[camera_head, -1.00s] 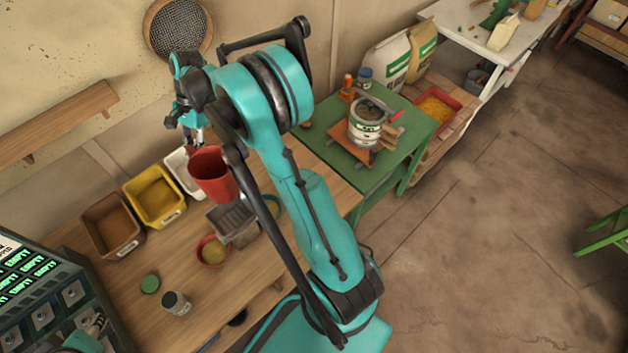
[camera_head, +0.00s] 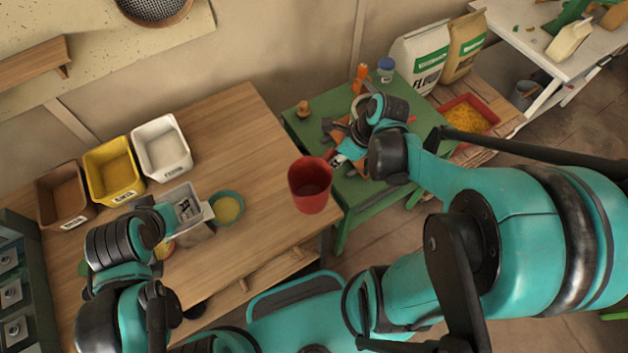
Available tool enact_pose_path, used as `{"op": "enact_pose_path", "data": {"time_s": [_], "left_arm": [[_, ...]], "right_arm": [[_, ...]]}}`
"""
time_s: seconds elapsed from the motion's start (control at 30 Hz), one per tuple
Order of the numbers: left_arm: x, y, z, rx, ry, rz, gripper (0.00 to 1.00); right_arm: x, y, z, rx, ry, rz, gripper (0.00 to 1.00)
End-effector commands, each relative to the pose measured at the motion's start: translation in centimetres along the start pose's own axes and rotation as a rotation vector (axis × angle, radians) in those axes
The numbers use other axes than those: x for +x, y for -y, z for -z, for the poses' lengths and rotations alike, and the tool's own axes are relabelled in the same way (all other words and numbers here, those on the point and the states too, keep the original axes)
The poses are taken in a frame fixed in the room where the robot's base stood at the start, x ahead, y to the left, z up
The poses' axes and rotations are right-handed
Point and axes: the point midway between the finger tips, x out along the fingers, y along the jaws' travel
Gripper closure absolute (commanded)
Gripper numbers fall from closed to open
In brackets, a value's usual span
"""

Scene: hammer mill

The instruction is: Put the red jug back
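The red jug (camera_head: 309,188) is in the air near the right end of the wooden table, beside the green table. Its open top faces up toward my head camera. My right gripper (camera_head: 342,160) is at the jug's right upper side and appears shut on it; the grip itself is partly hidden by the wrist. My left gripper (camera_head: 168,217) is over the wooden table (camera_head: 262,140), close to a grey metal box (camera_head: 203,208). Its fingers are mostly hidden, so I cannot tell whether they are open.
Brown (camera_head: 62,195), yellow (camera_head: 112,170) and white (camera_head: 162,148) bins line the wall side. A teal-rimmed bowl (camera_head: 228,207) sits beside the metal box. The green table (camera_head: 430,118) holds a can and small bottles, partly hidden by my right arm. Flour sacks (camera_head: 420,58) stand behind it.

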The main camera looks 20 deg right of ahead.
Motion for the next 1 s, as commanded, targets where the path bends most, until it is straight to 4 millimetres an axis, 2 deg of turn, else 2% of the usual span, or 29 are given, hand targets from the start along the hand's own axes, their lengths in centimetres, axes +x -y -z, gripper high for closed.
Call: {"op": "enact_pose_path", "data": {"time_s": [0.17, 0.4, 0.6, 0.77, 1.0], "left_arm": [[1.1, 0.0, -0.8, 0.000, 0.000, 0.000, 0.60], [2.8, 0.0, -2.0, 0.000, 0.000, 0.000, 0.60], [3.4, 0.0, -2.5, 0.000, 0.000, 0.000, 0.60], [3.6, 0.0, -2.6, 0.000, 0.000, 0.000, 0.60], [5.0, 0.0, -3.6, 0.000, 0.000, 0.000, 0.60]], "right_arm": [[2.5, 0.8, -1.2, 0.008, 0.001, 0.005, 1.00], [7.7, 3.3, -4.7, 0.007, 0.000, 0.005, 1.00], [10.2, 4.6, -6.6, 0.009, 0.000, 0.005, 1.00], [11.0, 4.9, -6.8, 0.011, 0.000, 0.006, 1.00], [14.2, 4.9, -5.4, 0.011, 0.000, 0.006, 1.00]]}}
